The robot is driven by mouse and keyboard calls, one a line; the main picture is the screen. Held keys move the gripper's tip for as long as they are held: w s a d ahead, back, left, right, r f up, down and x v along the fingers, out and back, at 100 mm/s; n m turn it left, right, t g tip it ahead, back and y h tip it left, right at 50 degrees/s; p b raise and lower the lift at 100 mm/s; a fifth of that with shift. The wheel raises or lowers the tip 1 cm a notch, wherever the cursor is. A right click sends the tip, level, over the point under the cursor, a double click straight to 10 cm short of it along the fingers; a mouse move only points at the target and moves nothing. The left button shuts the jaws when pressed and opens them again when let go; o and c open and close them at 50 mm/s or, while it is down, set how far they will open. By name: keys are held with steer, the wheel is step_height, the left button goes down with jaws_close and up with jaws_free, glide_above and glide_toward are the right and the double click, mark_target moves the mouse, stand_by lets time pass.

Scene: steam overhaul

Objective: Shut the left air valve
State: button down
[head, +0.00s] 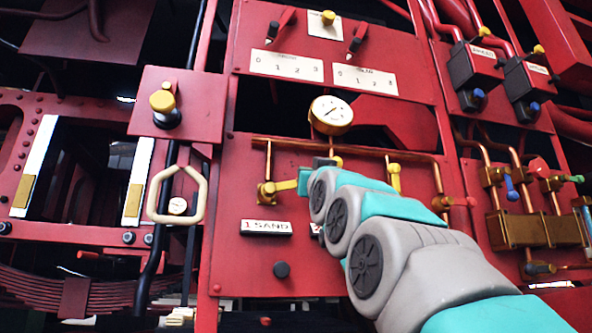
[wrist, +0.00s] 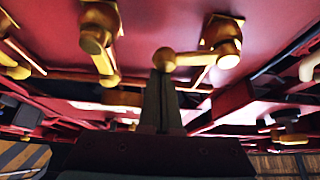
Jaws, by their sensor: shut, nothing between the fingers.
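A yellow valve (head: 266,191) sits at the left end of a copper pipe run on the red panel. Its lever (head: 287,186) lies nearly level and points right, toward my arm. A plate reading "1 SAND" is below it; I see no legible air label. In the wrist view my gripper (wrist: 161,82) is shut and empty. Its tips are right at the knob end of a yellow lever (wrist: 192,59), whose valve body is to the right; I cannot tell if they touch. Another yellow lever (wrist: 102,58) is at the left. In the head view my fingertips are hidden by my arm.
A round gauge (head: 331,115) is above the pipes. A cream looped handle (head: 178,200) stands out at the left. Brass fittings with coloured handles (head: 511,187) fill the right side. A dark knob (head: 282,270) is low on the panel.

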steer(key=shift+d+f, duration=0.1)
steer(key=shift+f, duration=0.35)
steer(key=shift+d+f+b, duration=0.1)
steer(key=shift+f+b, duration=0.2)
steer(key=shift+b, duration=0.05)
stand_by(0.4)
step_height(320, 180, up, 4)
steer(key=p, duration=0.3)
steer(key=b+v, duration=0.1)
steer(key=v, duration=0.9)
steer(key=shift+s, duration=0.4)
steer(key=shift+f, duration=0.15)
